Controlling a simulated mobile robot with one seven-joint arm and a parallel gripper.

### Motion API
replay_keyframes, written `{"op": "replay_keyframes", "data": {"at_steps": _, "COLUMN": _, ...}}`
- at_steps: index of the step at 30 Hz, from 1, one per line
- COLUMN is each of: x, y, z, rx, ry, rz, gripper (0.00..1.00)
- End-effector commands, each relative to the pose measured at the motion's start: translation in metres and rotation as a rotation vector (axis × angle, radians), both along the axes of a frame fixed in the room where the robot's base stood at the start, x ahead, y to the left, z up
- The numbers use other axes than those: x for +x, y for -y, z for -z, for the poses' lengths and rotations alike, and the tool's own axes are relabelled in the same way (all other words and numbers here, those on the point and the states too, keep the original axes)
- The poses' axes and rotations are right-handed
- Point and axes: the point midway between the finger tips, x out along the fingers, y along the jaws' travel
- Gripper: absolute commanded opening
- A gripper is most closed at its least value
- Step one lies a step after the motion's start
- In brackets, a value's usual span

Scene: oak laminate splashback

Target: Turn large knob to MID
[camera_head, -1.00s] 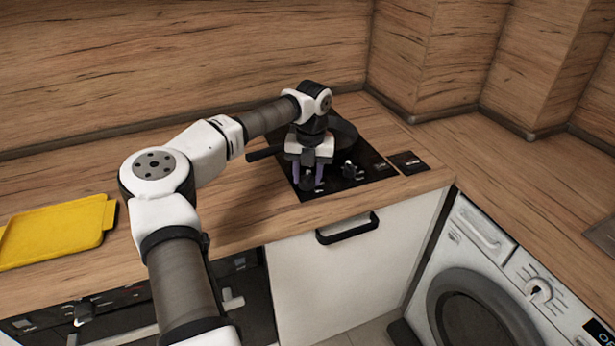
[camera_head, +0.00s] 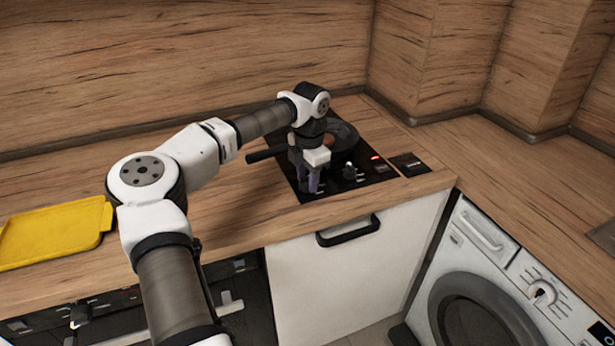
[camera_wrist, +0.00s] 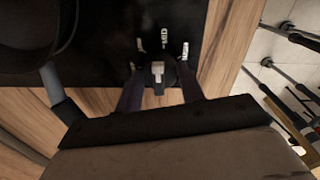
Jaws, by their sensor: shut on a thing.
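The knob (camera_wrist: 158,72) held by my gripper is dark with a pale pointer. In the wrist view it sits between the two fingers of my gripper (camera_wrist: 159,92), which are shut on it. The pointer faces roughly toward the MID label (camera_wrist: 164,38); its exact alignment is hard to tell. Pale marks flank that label on both sides. In the head view my gripper (camera_head: 309,183) points down at the front left of the black hob (camera_head: 331,186), and the fingers largely hide the held knob. A second knob (camera_head: 349,171) stands to the right, clear of the fingers.
A dark pan (camera_head: 341,132) sits on the hob behind my gripper, its handle (camera_head: 265,154) pointing left. A red light (camera_head: 375,157) glows on the hob's right side. A yellow tray (camera_head: 55,232) lies on the left counter. The counter between tray and hob is clear.

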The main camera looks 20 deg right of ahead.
Motion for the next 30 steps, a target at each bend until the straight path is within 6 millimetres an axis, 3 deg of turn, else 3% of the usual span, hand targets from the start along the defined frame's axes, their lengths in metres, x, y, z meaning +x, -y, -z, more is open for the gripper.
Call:
{"op": "replay_keyframes", "data": {"at_steps": 10, "x": 0.0008, "y": 0.0, "z": -0.0012, "rx": -0.002, "ry": 0.003, "rz": 0.146, "gripper": 0.16}}
{"op": "replay_keyframes", "data": {"at_steps": 27, "x": 0.0009, "y": 0.0001, "z": -0.0014, "rx": -0.002, "ry": 0.004, "rz": 0.174, "gripper": 0.16}}
{"op": "replay_keyframes", "data": {"at_steps": 28, "x": 0.0009, "y": 0.0002, "z": -0.0014, "rx": -0.002, "ry": 0.004, "rz": 0.174, "gripper": 0.42}}
{"op": "replay_keyframes", "data": {"at_steps": 30, "x": 0.0008, "y": 0.0001, "z": -0.0012, "rx": -0.003, "ry": 0.004, "rz": 0.173, "gripper": 0.52}}
